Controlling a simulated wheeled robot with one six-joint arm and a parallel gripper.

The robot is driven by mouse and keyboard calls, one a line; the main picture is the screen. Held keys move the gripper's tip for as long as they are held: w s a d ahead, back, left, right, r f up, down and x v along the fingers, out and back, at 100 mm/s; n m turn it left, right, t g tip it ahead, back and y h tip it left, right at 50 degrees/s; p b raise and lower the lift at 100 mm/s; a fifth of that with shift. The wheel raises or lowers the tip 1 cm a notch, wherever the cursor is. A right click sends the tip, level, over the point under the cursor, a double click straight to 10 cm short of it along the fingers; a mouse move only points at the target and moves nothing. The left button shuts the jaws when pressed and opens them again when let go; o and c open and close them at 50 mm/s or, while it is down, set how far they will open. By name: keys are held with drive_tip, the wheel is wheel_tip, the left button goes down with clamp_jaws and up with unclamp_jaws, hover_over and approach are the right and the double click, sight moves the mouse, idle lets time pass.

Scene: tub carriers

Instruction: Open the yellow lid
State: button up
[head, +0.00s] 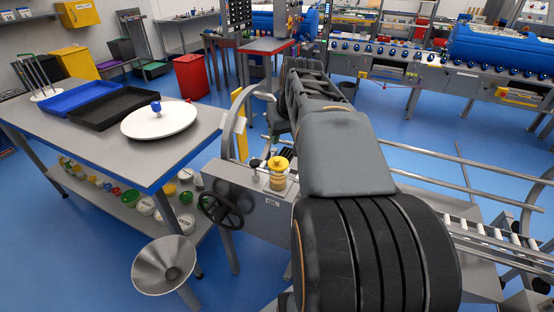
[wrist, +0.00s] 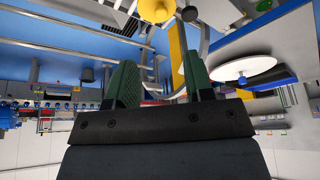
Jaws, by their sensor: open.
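A small tub with a yellow lid (head: 278,163) sits upright on the grey machine top, left of my arm in the head view. In the upside-down wrist view, a round yellow piece (wrist: 157,10), which looks like this lid, shows at the top edge, partly cut off. My gripper (wrist: 158,60) shows in the wrist view with its two green fingers apart and nothing between them. The yellow piece is beyond the fingertips, not touched. In the head view my own arm hides much of the machine, and the fingers cannot be made out.
A black knob (head: 255,163) stands beside the tub. A handwheel (head: 221,207), a curved metal rail (head: 228,132) and a yellow upright strip (head: 239,122) are close by. The left table (head: 60,130) holds trays and a white disc (head: 159,119). A roller conveyor (head: 490,230) lies right.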

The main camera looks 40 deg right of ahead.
sight(277, 159)
drive_tip(key=x, duration=1.1)
drive_tip(key=shift+w+a+f, duration=0.1)
drive_tip(key=shift+f, duration=0.25)
drive_tip(key=shift+c, duration=0.3)
clamp_jaws()
drive_tip(key=shift+r, duration=0.15)
